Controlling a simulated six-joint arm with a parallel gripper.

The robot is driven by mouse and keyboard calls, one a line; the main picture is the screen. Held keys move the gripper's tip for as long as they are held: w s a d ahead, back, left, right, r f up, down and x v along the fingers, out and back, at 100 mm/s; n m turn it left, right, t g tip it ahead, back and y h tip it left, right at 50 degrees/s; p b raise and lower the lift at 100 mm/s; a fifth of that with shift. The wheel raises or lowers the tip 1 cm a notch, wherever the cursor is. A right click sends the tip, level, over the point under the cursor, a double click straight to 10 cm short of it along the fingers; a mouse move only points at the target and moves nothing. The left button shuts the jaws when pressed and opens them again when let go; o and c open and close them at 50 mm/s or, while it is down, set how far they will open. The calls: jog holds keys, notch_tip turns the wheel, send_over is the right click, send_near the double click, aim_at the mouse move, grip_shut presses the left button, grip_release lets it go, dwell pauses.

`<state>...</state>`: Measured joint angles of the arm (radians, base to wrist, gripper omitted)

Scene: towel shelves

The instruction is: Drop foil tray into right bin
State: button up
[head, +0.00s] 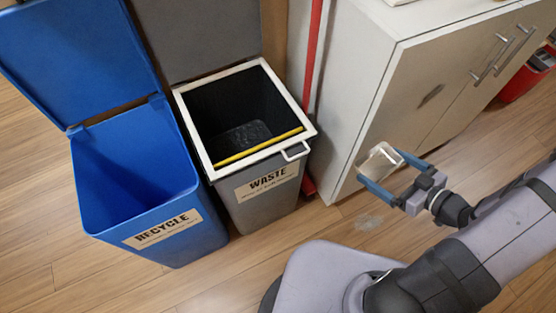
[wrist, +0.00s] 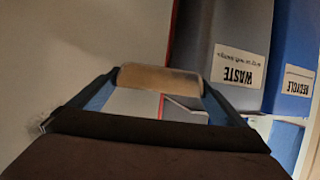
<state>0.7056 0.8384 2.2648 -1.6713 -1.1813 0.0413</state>
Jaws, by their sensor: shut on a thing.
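The foil tray (head: 380,161) is a small, pale, shiny box between the two blue fingers of my gripper (head: 388,176). My gripper is shut on it and holds it in the air in front of the white cabinet. The tray also shows in the wrist view (wrist: 160,80), with its far rim between the fingers. The right bin is the grey WASTE bin (head: 266,183), open, with a white rim and a yellow bar across its near side. It stands left of my gripper, apart from it. In the wrist view its label (wrist: 240,66) is upside down.
The blue RECYCLE bin (head: 160,229) stands open and empty-looking, left of the WASTE bin, with its lid raised. A red pole (head: 311,60) stands between the WASTE bin and the white cabinet (head: 400,95). A red container (head: 528,75) is at the far right. Wood floor lies in front.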

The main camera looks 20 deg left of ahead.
notch_tip(320, 180, up, 51)
jog(key=a+p, duration=0.2)
jog(key=p, duration=4.7)
jog(key=s+a+f+n+g+y+b, duration=0.1)
jog(key=s+a+f+n+g+b, duration=0.25)
jog(key=a+f+b, duration=0.5)
jog(key=s+a+f+n+g+y+b, duration=0.1)
jog(key=s+a+f+n+g+b, duration=0.35)
jog(key=a, duration=0.75)
jog(key=s+a+f+n+g+h+b, duration=0.1)
jog(key=s+a+f+n+g+b, duration=0.3)
jog(key=s+a+f+b, duration=0.7)
jog(key=s+a+f+n+g+h+b, duration=0.2)
jog(key=s+a+f+n+g+b, duration=0.15)
jog(key=s+a+f+b, duration=0.8)
jog(key=w+a+r+m+y, duration=0.1)
jog(key=w+a+r+m, duration=0.15)
jog(key=a, duration=0.75)
jog(key=w+a+r+m+t+y, duration=0.1)
jog(key=w+a+m+t+y, duration=0.1)
jog(key=w+a+m+t, duration=0.2)
jog(key=shift+w+r+t, duration=0.25)
jog(key=shift+w+t, duration=0.7)
jog(key=shift+w, duration=1.1)
jog(key=shift+f+b, duration=0.15)
jog(key=shift+b, duration=0.2)
